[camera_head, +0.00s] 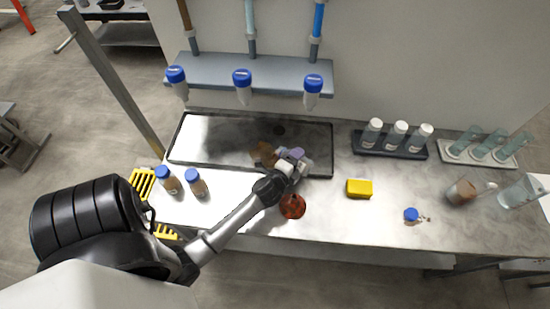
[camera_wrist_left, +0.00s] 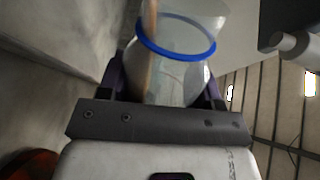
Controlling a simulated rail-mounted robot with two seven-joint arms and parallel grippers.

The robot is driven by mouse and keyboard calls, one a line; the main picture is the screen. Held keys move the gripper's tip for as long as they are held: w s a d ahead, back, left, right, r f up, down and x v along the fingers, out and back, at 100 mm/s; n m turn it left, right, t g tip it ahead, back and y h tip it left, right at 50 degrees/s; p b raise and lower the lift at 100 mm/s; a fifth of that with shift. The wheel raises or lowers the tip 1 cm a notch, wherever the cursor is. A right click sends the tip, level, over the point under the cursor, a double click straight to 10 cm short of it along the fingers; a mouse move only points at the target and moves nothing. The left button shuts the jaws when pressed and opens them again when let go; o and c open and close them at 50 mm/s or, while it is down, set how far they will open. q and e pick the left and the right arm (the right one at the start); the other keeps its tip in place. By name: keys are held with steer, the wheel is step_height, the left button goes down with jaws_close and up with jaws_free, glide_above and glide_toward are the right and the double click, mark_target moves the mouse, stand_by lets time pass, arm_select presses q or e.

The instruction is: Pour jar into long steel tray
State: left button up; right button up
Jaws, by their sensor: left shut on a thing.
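The long steel tray (camera_head: 215,125) lies along the back of the counter, dark-rimmed and shallow. My left gripper (camera_head: 292,157) is over its right front part, shut on a clear jar (camera_wrist_left: 180,78) with a blue ring around its neck. In the wrist view the jar sits between both fingers, and a brownish streak shows at its mouth; I cannot tell whether it is flowing. In the head view the gripper mostly hides the jar. A brown patch (camera_head: 263,153) shows just left of the gripper, over or in the tray. My right gripper is not in view.
A red-brown round object (camera_head: 292,206) is on the counter below my left wrist. Two blue-capped bottles (camera_head: 196,184) stand front left. A yellow block (camera_head: 359,188), a small blue-capped item (camera_head: 411,214), tube racks (camera_head: 388,148) and a brown-filled beaker (camera_head: 461,192) are to the right.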

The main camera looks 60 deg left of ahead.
arm_select(q)
steer(key=shift+d, duration=0.1)
steer(key=shift+w+d, duration=0.1)
steer(key=shift+d, duration=0.2)
steer(key=shift+n, duration=0.3)
steer(key=shift+f+n, duration=0.15)
steer(key=shift+n, duration=0.15)
steer(key=shift+r+n+p, duration=0.3)
steer(key=shift+n+p, duration=0.2)
steer(key=shift+p, duration=0.3)
steer(key=shift+a+r+n+p, duration=0.2)
steer(key=shift+r+n+p, duration=0.1)
steer(key=shift+p, duration=0.15)
